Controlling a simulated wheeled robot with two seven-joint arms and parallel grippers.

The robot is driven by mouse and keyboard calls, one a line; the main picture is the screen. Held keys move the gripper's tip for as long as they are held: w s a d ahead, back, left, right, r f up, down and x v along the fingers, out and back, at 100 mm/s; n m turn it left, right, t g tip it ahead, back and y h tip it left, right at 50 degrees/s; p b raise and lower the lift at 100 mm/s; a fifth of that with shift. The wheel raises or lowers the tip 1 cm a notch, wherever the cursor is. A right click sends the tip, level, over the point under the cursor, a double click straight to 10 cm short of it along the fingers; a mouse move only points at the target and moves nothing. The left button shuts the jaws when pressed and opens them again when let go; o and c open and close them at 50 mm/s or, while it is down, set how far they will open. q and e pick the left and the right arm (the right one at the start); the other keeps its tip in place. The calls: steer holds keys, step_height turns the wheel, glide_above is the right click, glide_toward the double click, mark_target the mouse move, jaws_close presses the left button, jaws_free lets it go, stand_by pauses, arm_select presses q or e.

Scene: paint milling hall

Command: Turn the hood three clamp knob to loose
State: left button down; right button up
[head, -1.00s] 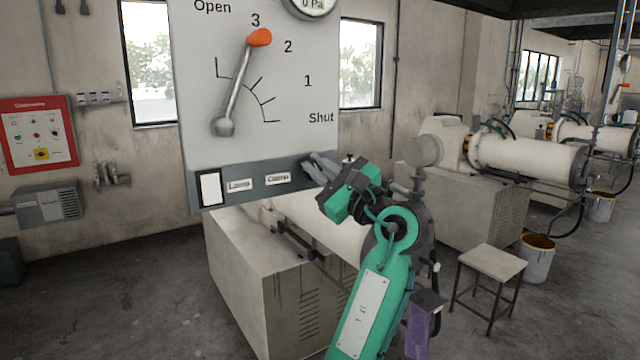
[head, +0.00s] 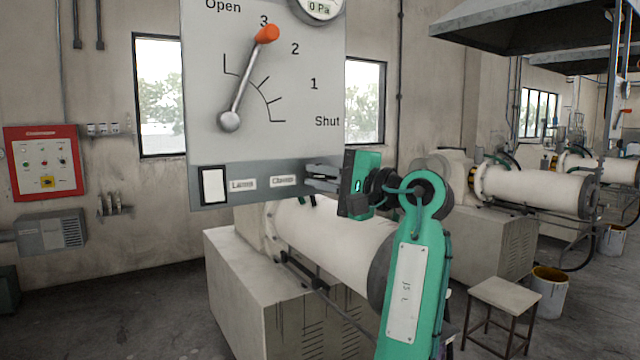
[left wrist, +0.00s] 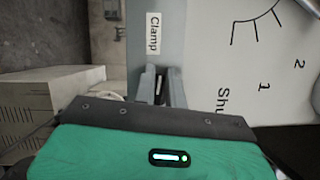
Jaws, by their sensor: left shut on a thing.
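The hood panel (head: 220,155) is a pale board with a grey strip (head: 215,165) along its bottom. The "Clamp" label (head: 283,180) sits on this strip, and it also shows in the left wrist view (left wrist: 154,33). My left gripper (head: 310,178) is level at the strip's right end, just right of the label. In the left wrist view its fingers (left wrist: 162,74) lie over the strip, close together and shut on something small. I take this to be the clamp knob; the fingers mostly hide it, so its setting cannot be read. My right gripper is not in view.
An orange-tipped lever (head: 241,90) on the panel points near 3. A white rocker switch (head: 213,186) sits beside the "Lamp" label (head: 242,184). A white mill cylinder (head: 325,235) lies below the panel. A stool (head: 502,295) and a bucket (head: 549,292) stand at the right.

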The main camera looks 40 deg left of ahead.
arm_select(q)
steer(key=shift+f+n+h, duration=0.25)
steer(key=shift+n+h, duration=0.05)
steer(key=shift+n, duration=0.3)
steer(key=shift+r, duration=0.15)
steer(key=c, duration=1.5)
jaws_free()
steer(key=shift+w, duration=0.15)
steer(key=shift+o, duration=0.2)
steer(key=shift+w, duration=0.15)
steer(key=d+b, duration=0.5)
steer(key=d, duration=0.8)
steer(key=shift+d, duration=0.4)
